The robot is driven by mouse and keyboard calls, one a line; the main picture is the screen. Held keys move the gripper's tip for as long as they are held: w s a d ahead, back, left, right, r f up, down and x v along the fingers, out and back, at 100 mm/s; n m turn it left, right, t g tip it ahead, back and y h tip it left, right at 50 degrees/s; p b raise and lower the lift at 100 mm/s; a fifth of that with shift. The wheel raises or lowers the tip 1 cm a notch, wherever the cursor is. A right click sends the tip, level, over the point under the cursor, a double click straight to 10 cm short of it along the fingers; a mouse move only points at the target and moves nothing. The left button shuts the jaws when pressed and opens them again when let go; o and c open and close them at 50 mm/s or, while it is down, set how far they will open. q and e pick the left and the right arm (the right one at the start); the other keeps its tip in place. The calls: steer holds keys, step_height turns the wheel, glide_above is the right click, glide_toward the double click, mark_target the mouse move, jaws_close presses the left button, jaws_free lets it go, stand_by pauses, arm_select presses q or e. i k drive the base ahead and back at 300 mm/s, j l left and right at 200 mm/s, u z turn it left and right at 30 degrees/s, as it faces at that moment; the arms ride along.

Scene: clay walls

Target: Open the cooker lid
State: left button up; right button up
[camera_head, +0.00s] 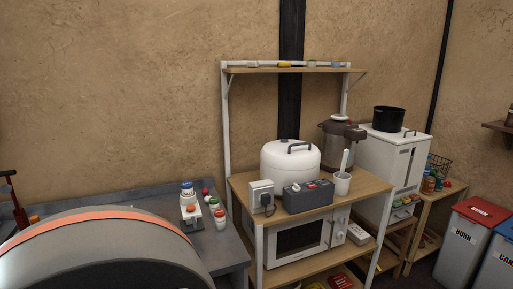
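The cooker (289,163) is a white, rounded appliance with a dark handle (299,147) on its top. It stands upright at the back left of the wooden top of a shelf rack, and its lid looks shut. A grey box and a white socket box in front hide its lower part. Neither of my grippers shows in the head view.
The wooden rack top (365,186) also holds a dark grey box (308,197), a white socket box (262,194), a cup (342,183) and a brown pot (341,146). A shelf (290,70) overhangs the cooker. A curved grey shape (100,255) fills the lower left.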

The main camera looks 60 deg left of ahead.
mark_target(285, 154)
steer(key=u, duration=1.5)
steer(key=i+z, duration=0.2)
steer(key=k+j, duration=0.05)
